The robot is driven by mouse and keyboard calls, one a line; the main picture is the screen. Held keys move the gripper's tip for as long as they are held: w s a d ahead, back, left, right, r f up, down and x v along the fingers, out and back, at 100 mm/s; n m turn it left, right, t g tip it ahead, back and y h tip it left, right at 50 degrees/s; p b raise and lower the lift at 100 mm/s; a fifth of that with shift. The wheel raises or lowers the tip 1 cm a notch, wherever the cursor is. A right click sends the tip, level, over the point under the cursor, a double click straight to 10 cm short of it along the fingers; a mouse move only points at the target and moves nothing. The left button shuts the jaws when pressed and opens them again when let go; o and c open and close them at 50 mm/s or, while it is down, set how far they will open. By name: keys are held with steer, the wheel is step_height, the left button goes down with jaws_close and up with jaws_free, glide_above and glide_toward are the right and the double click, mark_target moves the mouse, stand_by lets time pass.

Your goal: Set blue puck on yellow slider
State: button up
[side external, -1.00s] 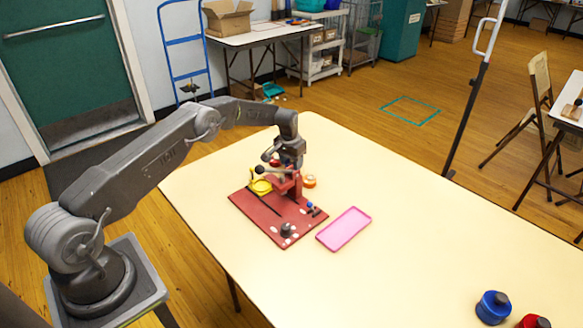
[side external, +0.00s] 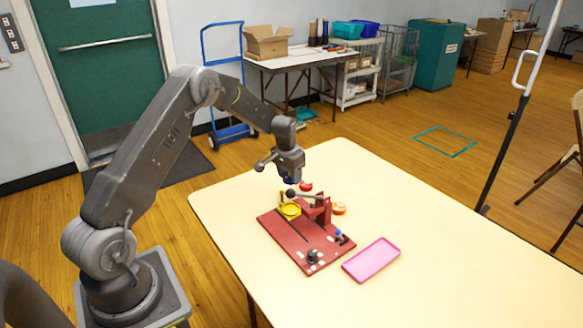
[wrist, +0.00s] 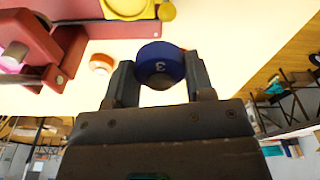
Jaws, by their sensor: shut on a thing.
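The blue puck (wrist: 160,60), marked with a number, sits between the two fingers of my gripper (wrist: 160,78) in the wrist view. My gripper is shut on it. In the side view my gripper (side external: 290,180) hangs above the far end of a red board, and only a dark blue bit of the puck shows there. The yellow slider (side external: 290,211), a round dish-like piece, sits on the board below my gripper. Part of the slider (wrist: 130,9) also shows at the top of the wrist view. The puck is apart from it, in the air.
A pink tray (side external: 371,260) lies right; the table beyond is clear.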

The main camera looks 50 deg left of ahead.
steer(key=d, duration=0.1)
steer(key=s+d, duration=0.2)
steer(key=shift+s+d+f, duration=0.25)
steer(key=shift+d+f, duration=0.1)
steer(key=shift+s+d+f, duration=0.1)
steer(key=shift+f, duration=2.85)
steer(key=shift+r, duration=0.2)
steer(key=shift+r, duration=0.5)
steer(key=shift+r, duration=0.1)
steer(key=shift+r, duration=0.2)
